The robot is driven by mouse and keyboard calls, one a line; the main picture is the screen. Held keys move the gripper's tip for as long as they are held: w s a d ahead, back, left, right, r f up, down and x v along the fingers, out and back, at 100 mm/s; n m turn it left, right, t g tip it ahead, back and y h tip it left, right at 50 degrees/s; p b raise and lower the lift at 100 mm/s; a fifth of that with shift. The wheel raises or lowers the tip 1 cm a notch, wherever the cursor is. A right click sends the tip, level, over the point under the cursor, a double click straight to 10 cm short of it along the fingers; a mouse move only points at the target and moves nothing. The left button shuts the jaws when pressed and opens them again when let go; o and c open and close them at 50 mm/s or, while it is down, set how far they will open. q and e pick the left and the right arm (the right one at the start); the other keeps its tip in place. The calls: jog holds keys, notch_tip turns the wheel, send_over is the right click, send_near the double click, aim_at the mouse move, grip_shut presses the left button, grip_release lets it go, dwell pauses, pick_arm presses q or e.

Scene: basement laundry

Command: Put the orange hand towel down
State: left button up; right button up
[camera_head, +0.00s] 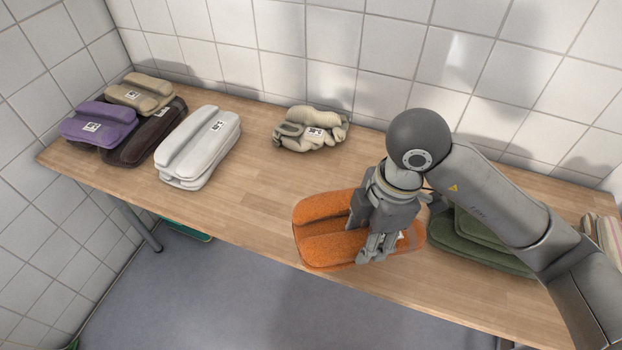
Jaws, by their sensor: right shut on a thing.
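The orange hand towel (322,246) is a folded bundle at the front middle of the wooden table (258,205), close to the front edge. My right gripper (362,240) comes down on it from above and is shut on its right part. The gripper hides part of the towel and most of a white label. I cannot tell whether the towel's underside touches the table. My left gripper is not in view.
Folded green towels (470,240) lie right of the orange one, partly behind my arm. A crumpled beige cloth (310,128) lies at the back. White towels (200,145), a purple towel (98,125) and a tan towel (138,92) are at left. Table between white and orange is bare.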

aim_at(338, 211)
jog(key=shift+a+f+m, duration=0.2)
jog(key=shift+f+m, duration=0.05)
jog(key=shift+m, duration=0.55)
jog(key=shift+w+a+f, duration=0.1)
jog(key=shift+w+a, duration=0.05)
jog(key=shift+w, duration=0.05)
jog(key=w+a+f, duration=0.1)
jog(key=w, duration=0.1)
jog(key=w+a+f, duration=0.1)
jog(key=w, duration=0.1)
jog(key=w+a+f, duration=0.1)
jog(key=w+a, duration=0.1)
jog(key=w, duration=0.1)
jog(key=shift+f, duration=0.2)
jog(key=w+f, duration=0.1)
jog(key=w+a+f, duration=0.1)
jog(key=f, duration=0.1)
jog(key=w+a+f, duration=0.1)
jog(key=w+f, duration=0.1)
jog(key=shift+f, duration=0.1)
jog(key=shift+w+a+f, duration=0.25)
jog(key=shift+w+f, duration=0.1)
jog(key=shift+f, duration=0.2)
jog(key=shift+w+f, duration=0.1)
jog(key=shift+f, duration=1.45)
